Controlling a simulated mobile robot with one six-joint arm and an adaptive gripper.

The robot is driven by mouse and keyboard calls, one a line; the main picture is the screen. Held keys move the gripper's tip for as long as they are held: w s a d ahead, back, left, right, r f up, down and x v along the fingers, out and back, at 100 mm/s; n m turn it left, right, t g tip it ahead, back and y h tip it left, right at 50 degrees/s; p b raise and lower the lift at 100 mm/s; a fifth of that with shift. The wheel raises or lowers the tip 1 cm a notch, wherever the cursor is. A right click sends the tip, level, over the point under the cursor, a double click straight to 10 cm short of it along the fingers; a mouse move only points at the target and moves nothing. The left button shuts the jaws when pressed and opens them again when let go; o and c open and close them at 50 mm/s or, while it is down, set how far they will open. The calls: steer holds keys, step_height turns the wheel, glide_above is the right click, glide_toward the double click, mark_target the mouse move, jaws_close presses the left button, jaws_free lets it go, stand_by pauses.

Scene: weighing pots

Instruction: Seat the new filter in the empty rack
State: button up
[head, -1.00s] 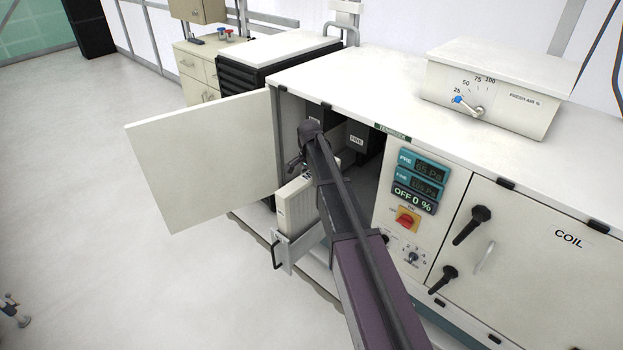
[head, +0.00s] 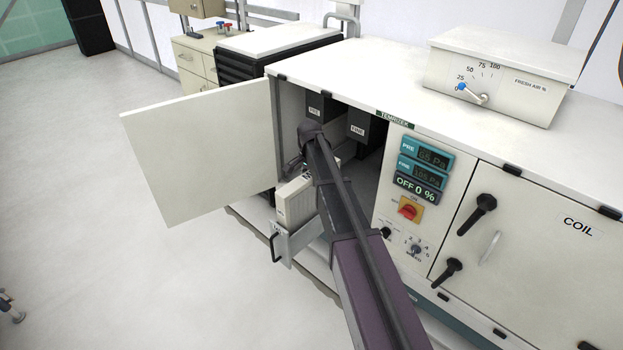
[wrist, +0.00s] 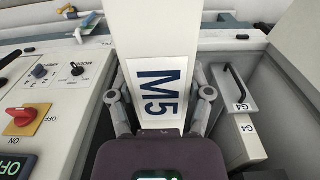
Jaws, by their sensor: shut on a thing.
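The filter (wrist: 163,45) is a white box with a large dark "M5" label on its narrow face. In the wrist view my gripper (wrist: 163,100) has a finger along each side of it. The wrist view shows a handled rack front marked "G4" (wrist: 233,88) to the right of the filter.
The cabinet door (head: 205,150) is swung open to the left. Inside are dark bays labelled PRE (head: 314,111) and FINE (head: 357,130). The control panel (head: 412,195), reading OFF 0 %, stands right of the opening.

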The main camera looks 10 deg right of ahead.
steer(key=shift+f+b, duration=0.5)
stand_by(0.5)
steer(key=o, duration=1.3)
steer(key=shift+o, duration=0.2)
steer(key=shift+r, duration=0.1)
